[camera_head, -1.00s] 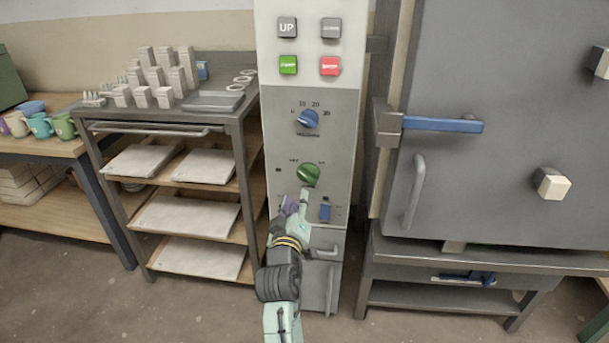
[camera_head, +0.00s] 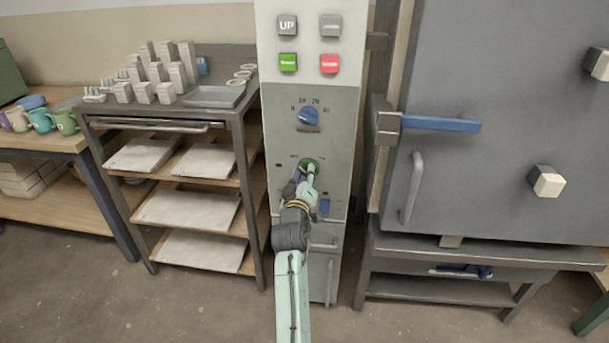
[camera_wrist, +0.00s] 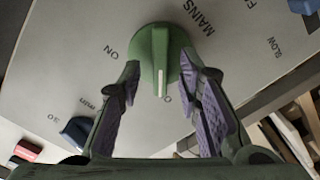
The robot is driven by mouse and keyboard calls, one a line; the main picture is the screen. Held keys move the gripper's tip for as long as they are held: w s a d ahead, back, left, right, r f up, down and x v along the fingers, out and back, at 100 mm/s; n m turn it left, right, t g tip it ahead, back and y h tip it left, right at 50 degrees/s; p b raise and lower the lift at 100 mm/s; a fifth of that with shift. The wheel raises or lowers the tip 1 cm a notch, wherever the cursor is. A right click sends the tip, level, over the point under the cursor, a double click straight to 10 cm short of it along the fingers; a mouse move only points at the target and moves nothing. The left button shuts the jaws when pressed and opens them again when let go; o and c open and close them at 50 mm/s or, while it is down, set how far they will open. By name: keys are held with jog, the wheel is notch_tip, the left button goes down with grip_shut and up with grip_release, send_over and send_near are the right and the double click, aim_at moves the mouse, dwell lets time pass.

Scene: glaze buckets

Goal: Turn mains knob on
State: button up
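The green mains knob (camera_wrist: 160,58) is on the grey panel of the control cabinet. In the wrist view its pale pointer line lies between the ON label and another label partly hidden by a finger. In the head view the knob (camera_head: 309,165) is partly covered by my gripper (camera_head: 305,180). In the wrist view my gripper (camera_wrist: 168,95) is open, with its purple-padded fingers on either side of the knob. I cannot tell whether the pads touch it.
A blue dial (camera_head: 308,117) sits above the knob, and a blue switch (camera_head: 325,206) below right. Green (camera_head: 288,62) and red (camera_head: 330,64) buttons are higher up. A shelf rack (camera_head: 243,150) stands left, a large grey door (camera_head: 500,120) right.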

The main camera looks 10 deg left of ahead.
jog(key=shift+c, duration=0.4)
grip_shut()
jog(key=shift+f+m+b, duration=0.1)
jog(key=shift+m+b, duration=0.2)
jog(key=shift+b, duration=0.05)
jog(key=m+b, duration=0.6)
jog(key=m, duration=0.2)
jog(key=shift+d+b, duration=0.2)
jog(key=shift+b, duration=0.1)
jog(key=shift+d+m+b, duration=0.15)
jog(key=shift+m+b, duration=1.15)
jog(key=shift+m, duration=1)
jog(key=shift+d+m+b, duration=0.15)
jog(key=shift+m+b, duration=1.15)
jog(key=shift+m, duration=1)
